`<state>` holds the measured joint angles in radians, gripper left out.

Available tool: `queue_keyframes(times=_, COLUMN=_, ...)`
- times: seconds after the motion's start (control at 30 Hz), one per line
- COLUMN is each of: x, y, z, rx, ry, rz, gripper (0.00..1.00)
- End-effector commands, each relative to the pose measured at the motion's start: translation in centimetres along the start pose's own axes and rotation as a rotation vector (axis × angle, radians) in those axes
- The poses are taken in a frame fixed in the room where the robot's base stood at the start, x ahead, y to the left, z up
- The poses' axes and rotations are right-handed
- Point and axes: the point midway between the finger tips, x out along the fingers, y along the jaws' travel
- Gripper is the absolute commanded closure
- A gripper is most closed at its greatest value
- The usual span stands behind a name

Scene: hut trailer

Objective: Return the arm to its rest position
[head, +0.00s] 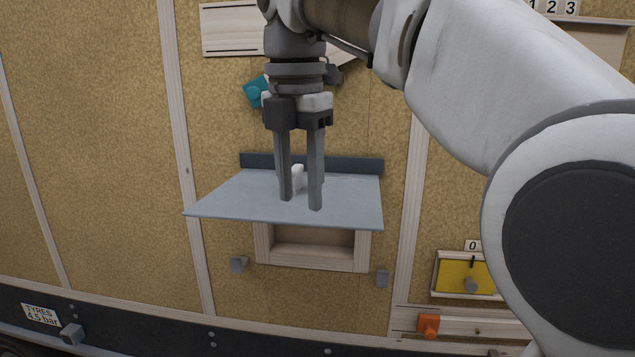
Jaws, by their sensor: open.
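My gripper (301,203) points straight down in the head view, over a grey-blue flap (230,200) that stands out from the wall like a shelf. Its two long fingers are apart. A small white piece (297,178) shows behind and between the fingers on the flap. It is partly hidden, and I cannot tell whether the fingers touch it. My arm reaches in from the right and crosses the upper right of the view.
A teal piece (256,92) is on the wall behind my gripper. A yellow panel with a knob (452,276) and an orange piece (428,324) are at lower right. The wall at left is bare.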

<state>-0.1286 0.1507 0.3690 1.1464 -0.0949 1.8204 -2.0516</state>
Motion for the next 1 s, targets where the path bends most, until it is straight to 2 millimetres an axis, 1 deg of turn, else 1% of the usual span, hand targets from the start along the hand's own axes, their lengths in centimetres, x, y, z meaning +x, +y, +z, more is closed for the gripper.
queue_keyframes(times=0.03, x=1.0, y=-1.1, z=-0.2, rx=0.106, ry=-0.022, rz=0.008, gripper=0.53)
queue_keyframes(times=0.17, x=3.1, y=-3.5, z=-0.3, rx=0.414, ry=-0.067, rz=0.051, gripper=0.53)
queue_keyframes(times=0.27, x=5.1, y=-5.7, z=-0.3, rx=0.664, ry=-0.092, rz=0.095, gripper=0.53)
queue_keyframes(times=0.47, x=9.7, y=-10.5, z=-0.6, rx=1.166, ry=-0.101, rz=0.206, gripper=0.53)
queue_keyframes(times=0.67, x=15.2, y=-15.5, z=-1.4, rx=1.668, ry=-0.051, rz=0.337, gripper=0.53)
queue_keyframes(times=0.8, x=19.4, y=-18.7, z=-2.2, rx=2.007, ry=0.027, rz=0.43, gripper=0.53)
queue_keyframes(times=0.9, x=22.0, y=-20.4, z=-2.9, rx=2.204, ry=0.091, rz=0.486, gripper=0.53)
queue_keyframes(times=1.0, x=24.0, y=-21.5, z=-3.5, rx=2.349, ry=0.147, rz=0.523, gripper=0.53)
